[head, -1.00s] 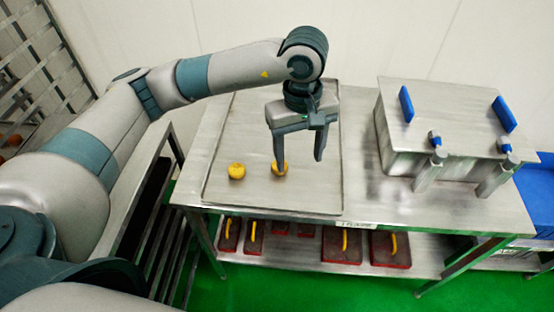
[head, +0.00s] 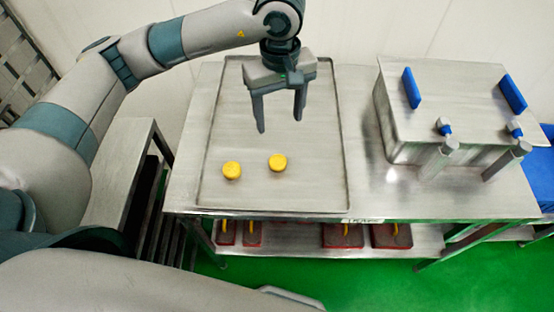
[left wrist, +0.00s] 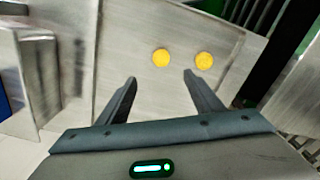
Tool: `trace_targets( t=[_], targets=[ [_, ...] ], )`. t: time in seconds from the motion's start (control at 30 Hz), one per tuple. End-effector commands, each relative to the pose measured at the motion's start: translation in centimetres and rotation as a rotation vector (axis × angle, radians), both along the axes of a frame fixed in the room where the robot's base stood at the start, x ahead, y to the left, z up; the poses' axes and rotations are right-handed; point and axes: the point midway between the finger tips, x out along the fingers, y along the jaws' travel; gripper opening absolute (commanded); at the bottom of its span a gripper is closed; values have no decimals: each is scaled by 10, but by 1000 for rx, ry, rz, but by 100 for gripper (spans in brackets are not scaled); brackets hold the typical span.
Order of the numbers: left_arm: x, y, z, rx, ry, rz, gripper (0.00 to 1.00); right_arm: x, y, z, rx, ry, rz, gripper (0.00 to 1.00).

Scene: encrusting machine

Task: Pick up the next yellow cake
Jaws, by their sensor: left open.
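Two round yellow cakes sit apart on the metal tray (head: 305,190) near its front: the left cake (head: 232,170) and the right cake (head: 278,162). In the left wrist view they show as one cake (left wrist: 161,58) ahead of the gap between the fingers and another cake (left wrist: 204,61) ahead of the right-hand finger. My left gripper (head: 281,128) is open and empty above the tray, behind the cakes, fingers pointing down. It touches neither cake. My right gripper is not in view.
A steel box machine (head: 440,110) with blue handles stands on the right of the steel table (head: 370,195). Red-based blocks with yellow handles (head: 390,236) lie on the lower shelf. The tray around the cakes is clear.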

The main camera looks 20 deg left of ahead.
Motion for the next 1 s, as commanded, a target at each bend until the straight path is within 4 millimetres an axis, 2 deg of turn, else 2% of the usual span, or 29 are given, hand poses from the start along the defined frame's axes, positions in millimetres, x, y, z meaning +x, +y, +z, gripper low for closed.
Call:
trace_targets(
  t=[0.17, 0.33, 0.8, 1.0],
  targets=[
    [0, 0, -3, -1, 1, 1, 60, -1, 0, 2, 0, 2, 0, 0],
    [-1, 0, -18, 0, 4, 1, 60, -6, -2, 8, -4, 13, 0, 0],
    [-2, 1, -98, 1, 5, 1, 60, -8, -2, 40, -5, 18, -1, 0],
    [0, 0, -119, 0, 1, 1, 60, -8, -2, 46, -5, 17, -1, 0]
  ],
)
